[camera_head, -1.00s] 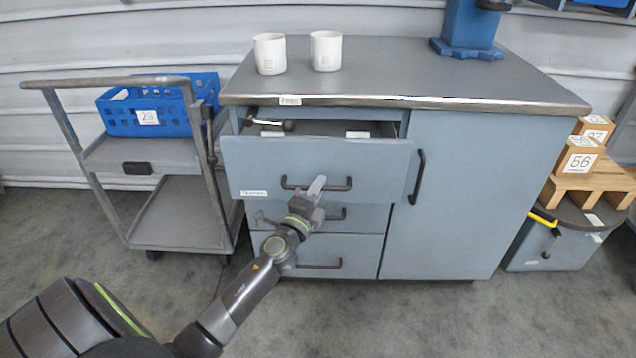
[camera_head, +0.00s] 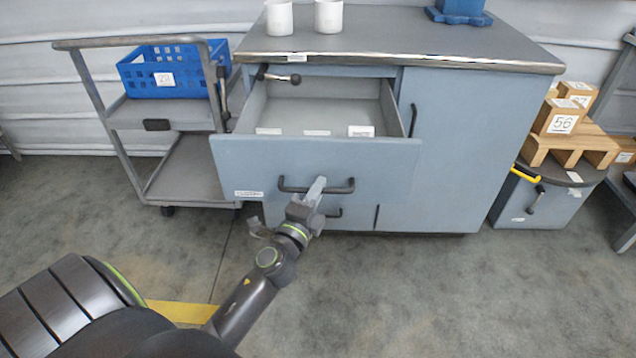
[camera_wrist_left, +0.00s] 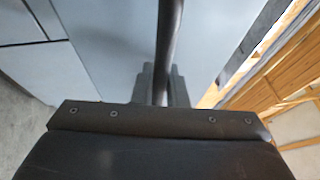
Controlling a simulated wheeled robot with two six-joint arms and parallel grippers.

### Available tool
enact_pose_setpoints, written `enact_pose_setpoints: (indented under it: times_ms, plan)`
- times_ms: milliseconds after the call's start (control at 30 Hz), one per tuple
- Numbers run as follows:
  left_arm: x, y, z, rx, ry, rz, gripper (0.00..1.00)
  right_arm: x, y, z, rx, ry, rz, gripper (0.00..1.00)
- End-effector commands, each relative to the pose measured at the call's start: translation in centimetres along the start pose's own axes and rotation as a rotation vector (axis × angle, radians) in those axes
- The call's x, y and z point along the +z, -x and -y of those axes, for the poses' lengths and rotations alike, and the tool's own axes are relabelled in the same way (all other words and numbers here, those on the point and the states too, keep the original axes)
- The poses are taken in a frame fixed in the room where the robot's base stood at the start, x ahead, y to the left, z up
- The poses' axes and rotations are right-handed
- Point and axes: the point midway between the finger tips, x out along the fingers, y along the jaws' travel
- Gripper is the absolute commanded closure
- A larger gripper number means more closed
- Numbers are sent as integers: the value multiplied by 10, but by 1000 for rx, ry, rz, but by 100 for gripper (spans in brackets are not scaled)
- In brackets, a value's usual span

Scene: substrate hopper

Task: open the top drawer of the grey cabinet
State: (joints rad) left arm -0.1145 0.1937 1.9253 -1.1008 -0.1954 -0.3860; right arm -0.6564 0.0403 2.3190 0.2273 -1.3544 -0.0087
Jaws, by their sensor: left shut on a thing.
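The grey cabinet (camera_head: 470,140) stands ahead of me with a door on its right side and drawers on its left. Its top drawer (camera_head: 240,165) is pulled well out, and I see into it from above. My left gripper (camera_head: 316,188) is shut on the dark bar handle (camera_head: 290,187) of that drawer's front. In the left wrist view the handle bar (camera_wrist_left: 168,45) runs between the fingers (camera_wrist_left: 160,85). The drawer front hides most of the lower drawers. My right gripper is not in view.
Two white mugs (camera_head: 279,18) stand on the cabinet top. A grey trolley (camera_head: 180,182) with a blue crate (camera_head: 160,82) stands at the left. Numbered wooden blocks (camera_head: 557,119) on a pallet stand at the right.

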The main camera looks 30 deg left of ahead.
Motion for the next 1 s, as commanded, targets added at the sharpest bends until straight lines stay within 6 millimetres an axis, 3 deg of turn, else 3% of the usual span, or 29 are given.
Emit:
enact_pose_setpoints:
  times_ms: [500,533,667,1000]
  plan:
    - [-2,5,1,1,0,1,100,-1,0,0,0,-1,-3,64]
    - [-2,5,1,1,0,1,85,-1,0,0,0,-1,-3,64]
    - [-2,5,1,1,0,1,68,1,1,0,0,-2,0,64]
    - [-2,7,0,0,0,0,66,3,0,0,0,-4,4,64]
